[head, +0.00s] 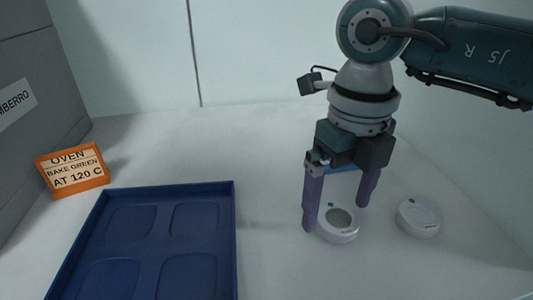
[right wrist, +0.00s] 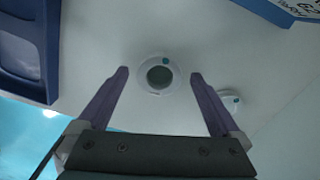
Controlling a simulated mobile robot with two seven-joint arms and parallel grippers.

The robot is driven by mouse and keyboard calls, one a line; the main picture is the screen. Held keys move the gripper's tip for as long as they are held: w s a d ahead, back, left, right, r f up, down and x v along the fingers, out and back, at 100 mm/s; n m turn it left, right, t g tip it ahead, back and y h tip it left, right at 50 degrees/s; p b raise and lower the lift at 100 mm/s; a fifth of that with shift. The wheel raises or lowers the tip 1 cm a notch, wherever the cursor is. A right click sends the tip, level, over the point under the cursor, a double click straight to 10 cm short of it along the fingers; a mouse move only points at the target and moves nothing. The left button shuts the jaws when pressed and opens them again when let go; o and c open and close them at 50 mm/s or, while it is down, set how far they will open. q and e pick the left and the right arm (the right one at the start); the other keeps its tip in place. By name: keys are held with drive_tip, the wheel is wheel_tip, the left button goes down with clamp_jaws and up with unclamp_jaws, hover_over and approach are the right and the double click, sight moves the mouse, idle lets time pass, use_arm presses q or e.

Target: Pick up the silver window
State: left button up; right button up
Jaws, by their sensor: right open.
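A round white holder (head: 338,236) with a grey, silvery round window in its middle (head: 341,218) and a teal dot lies on the table below my right gripper. The same holder shows near the centre of the right wrist view (right wrist: 159,88). My right gripper (head: 336,217) is open, with purple fingers pointing down and nothing held. In the right wrist view its fingertips (right wrist: 159,73) lie to either side of the holder; whether they reach its height is unclear. My left gripper is not in view.
A second round white piece with a green dot (head: 418,217) lies to the right. A blue tray with several recesses (head: 236,240) is at left. An orange oven sign (head: 72,168) stands behind it, beside a grey box (head: 30,85).

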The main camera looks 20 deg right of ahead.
drive_tip(key=shift+f, duration=0.7)
drive_tip(key=c, duration=1.3)
drive_tip(key=shift+c, duration=0.3)
drive_tip(key=shift+r, duration=0.2)
